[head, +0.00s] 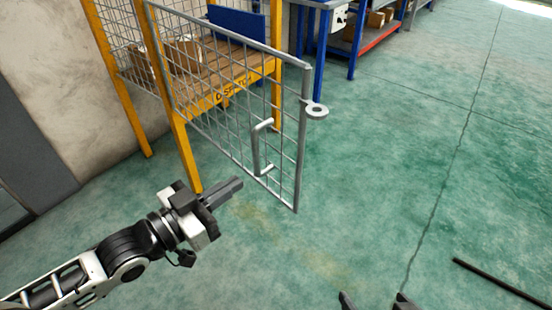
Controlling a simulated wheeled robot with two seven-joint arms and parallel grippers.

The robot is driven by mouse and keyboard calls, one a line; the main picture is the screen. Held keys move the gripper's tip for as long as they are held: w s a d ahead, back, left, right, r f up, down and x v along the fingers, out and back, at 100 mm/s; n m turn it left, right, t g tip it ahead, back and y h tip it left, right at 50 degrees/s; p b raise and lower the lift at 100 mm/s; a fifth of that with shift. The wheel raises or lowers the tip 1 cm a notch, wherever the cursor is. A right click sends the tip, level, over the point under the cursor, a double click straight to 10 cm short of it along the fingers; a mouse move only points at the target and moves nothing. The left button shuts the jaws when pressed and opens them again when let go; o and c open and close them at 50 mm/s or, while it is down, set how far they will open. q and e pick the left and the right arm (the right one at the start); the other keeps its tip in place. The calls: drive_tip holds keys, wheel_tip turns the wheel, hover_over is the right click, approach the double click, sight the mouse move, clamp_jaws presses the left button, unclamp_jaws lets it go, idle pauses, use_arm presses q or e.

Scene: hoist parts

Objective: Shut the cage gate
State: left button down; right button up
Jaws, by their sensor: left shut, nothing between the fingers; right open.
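The cage gate (222,62) is a grey steel frame with wire mesh, hinged on a yellow post. It stands swung open, out from the yellow cage into the room. A bent grey handle (258,150) sits near its free edge, and a ring tab (317,111) sticks out from that edge. My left gripper (236,184) is shut and empty, below and left of the handle, apart from the gate as far as I can tell. My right gripper (374,300) shows only its fingertips at the bottom edge; they are apart, with nothing seen between them.
Inside the cage are cardboard boxes (184,56) on a wooden deck with a yellow front beam (222,96). A blue-framed workbench (320,55) stands behind. A dark bar (502,284) lies at lower right. The green floor (400,160) right of the gate is clear.

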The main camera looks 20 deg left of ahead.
sight(287, 149)
use_arm(q)
drive_tip(key=b+x, duration=0.2)
drive_tip(key=x, duration=0.9)
drive_tip(key=shift+w+d, duration=0.1)
drive_tip(key=shift+w, duration=0.2)
